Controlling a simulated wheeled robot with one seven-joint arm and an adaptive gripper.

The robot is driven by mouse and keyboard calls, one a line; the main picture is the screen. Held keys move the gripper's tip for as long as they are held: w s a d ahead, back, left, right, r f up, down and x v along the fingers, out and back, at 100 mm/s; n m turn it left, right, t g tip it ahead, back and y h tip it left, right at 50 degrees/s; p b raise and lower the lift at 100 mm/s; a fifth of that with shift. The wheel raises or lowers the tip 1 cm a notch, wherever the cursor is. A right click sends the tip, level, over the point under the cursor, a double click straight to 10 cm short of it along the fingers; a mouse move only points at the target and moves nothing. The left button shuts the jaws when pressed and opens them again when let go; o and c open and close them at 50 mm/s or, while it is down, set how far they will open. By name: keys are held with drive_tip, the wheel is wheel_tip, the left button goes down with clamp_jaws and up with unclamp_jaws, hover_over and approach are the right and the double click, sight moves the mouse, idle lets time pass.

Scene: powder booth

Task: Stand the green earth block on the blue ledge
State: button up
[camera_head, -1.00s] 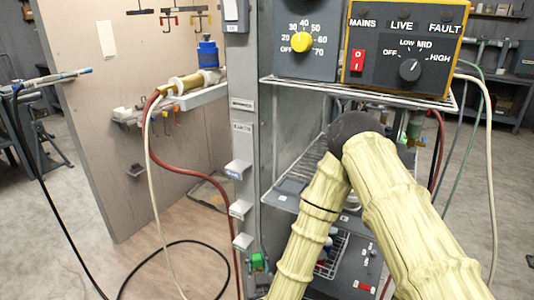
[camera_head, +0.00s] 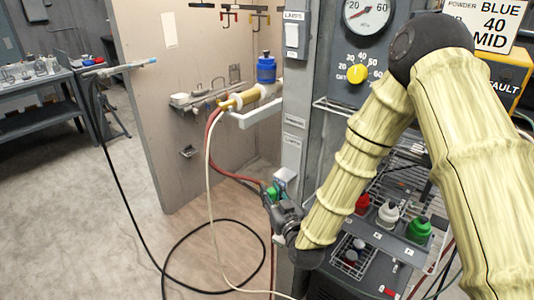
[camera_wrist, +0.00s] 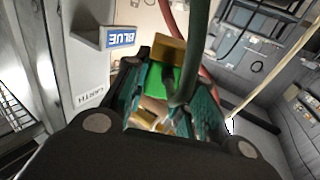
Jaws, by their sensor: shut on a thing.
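The green earth block (camera_wrist: 157,76) is between the teal fingers of my gripper (camera_wrist: 165,108) in the wrist view, with a brass-coloured piece on its end and a green cable beside it. My gripper (camera_head: 277,203) is shut on it; in the head view the block (camera_head: 270,193) shows as a small green patch by the grey post. The blue ledge (camera_wrist: 88,35) is a white bracket with a blue "BLUE" label, left of the block in the wrist view and apart from it. In the head view the ledge (camera_head: 285,175) is just above my gripper. The block's underside is hidden.
A surface marked "EARTH" (camera_wrist: 90,98) is close to my fingers' left. A red hose (camera_head: 235,178) hangs close behind. The grey post (camera_head: 296,110) stands right of the block. Wire shelves with bottles (camera_head: 388,213) are further right. A black cable loops on the floor.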

wheel_tip(320, 180, up, 8)
drive_tip(key=w+a+n+y+p, duration=0.1)
drive_tip(key=w+a+p, duration=0.1)
drive_tip(key=p, duration=0.1)
drive_tip(key=shift+g, duration=0.3)
drive_tip(key=shift+w+d+f+p, duration=0.1)
drive_tip(key=shift+w+d+f, duration=0.1)
drive_tip(key=shift+w+d, duration=0.9)
drive_tip(key=shift+w+d+f+p, duration=0.2)
drive_tip(key=shift+w+d, duration=0.55)
drive_tip(key=shift+w, duration=0.5)
drive_tip(key=shift+w+d+f+p, duration=0.1)
drive_tip(key=shift+w+d+f, duration=0.1)
drive_tip(key=shift+w+d, duration=0.9)
drive_tip(key=shift+w+a+f, duration=0.1)
drive_tip(key=shift+w+f, duration=0.1)
drive_tip(key=shift+f+b, duration=0.95)
drive_tip(key=shift+b, duration=0.05)
drive_tip(key=shift+f+b, duration=0.35)
drive_tip(key=shift+b, duration=0.05)
drive_tip(key=o, duration=1)
drive_tip(key=shift+v, duration=4)
